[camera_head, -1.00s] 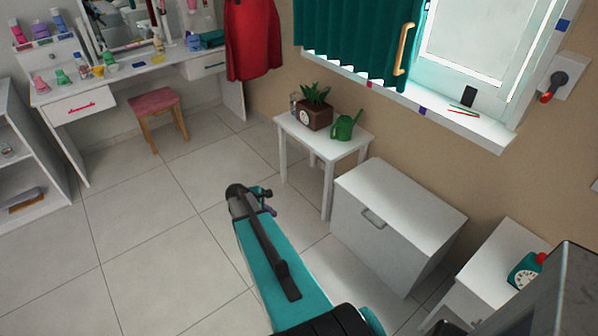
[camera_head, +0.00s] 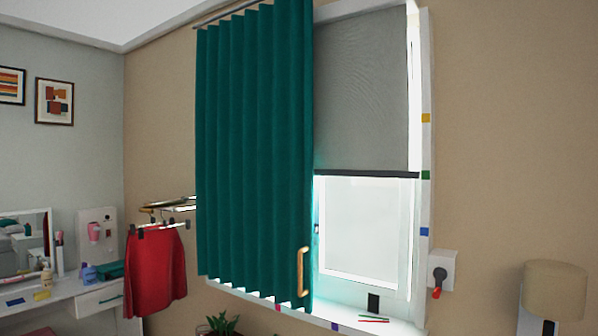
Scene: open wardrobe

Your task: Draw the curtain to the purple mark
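The teal curtain (camera_head: 254,150) hangs from a rail (camera_head: 232,12) and covers the left part of the window. A wooden handle (camera_head: 302,272) is fixed near the lower right edge of the curtain. A purple mark (camera_head: 335,326) is on the front edge of the window sill, a little right of the curtain's right edge. A pink mark (camera_head: 278,307) on the same sill edge lies left of the handle, below the curtain. My gripper is not in view.
A grey roller blind (camera_head: 362,90) covers the upper window pane. Yellow (camera_head: 426,118), green (camera_head: 425,175) and blue (camera_head: 424,232) marks run down the right frame. Pencils (camera_head: 373,318) lie on the sill. A red skirt (camera_head: 154,272) hangs at left; a lamp (camera_head: 554,290) stands at right.

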